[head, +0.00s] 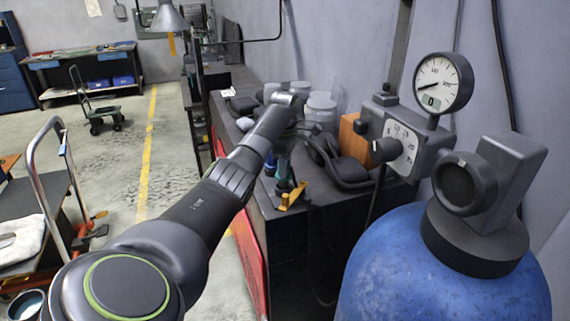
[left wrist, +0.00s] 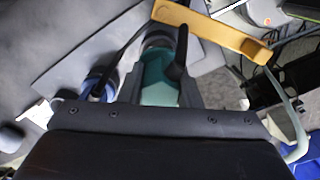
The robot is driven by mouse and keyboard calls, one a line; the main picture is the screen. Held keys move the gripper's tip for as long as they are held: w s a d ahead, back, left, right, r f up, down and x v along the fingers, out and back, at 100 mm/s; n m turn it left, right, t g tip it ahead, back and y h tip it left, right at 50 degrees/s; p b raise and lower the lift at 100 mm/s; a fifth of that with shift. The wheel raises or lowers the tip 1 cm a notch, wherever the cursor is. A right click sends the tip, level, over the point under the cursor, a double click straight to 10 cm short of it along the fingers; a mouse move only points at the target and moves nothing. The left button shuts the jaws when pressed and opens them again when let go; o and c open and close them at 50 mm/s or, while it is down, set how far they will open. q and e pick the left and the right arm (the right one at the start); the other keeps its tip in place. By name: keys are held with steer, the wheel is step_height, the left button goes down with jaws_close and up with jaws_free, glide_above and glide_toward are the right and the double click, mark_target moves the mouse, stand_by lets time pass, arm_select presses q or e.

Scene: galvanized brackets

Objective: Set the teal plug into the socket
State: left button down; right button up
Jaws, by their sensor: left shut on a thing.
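My left arm reaches from the lower left over the dark workbench in the head view, with its left gripper (head: 286,178) pointing down near the bench's front edge. In the left wrist view the left gripper (left wrist: 160,86) is shut on a teal body, which I take for the teal plug (left wrist: 158,76). I cannot make out the socket.
The workbench (head: 300,220) holds clear jars (head: 320,108), a black headset-like item (head: 342,165) and an orange-brown block (head: 353,137). A blue tank (head: 430,275) with a gauge (head: 442,83) stands close on the right. A trolley (head: 50,195) stands at left, with open floor beyond.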

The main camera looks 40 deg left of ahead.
arm_select(q)
steer(key=shift+f, duration=1.5)
steer(key=c, duration=1)
jaws_free()
steer(key=shift+o, duration=0.2)
steer(key=shift+r, duration=0.1)
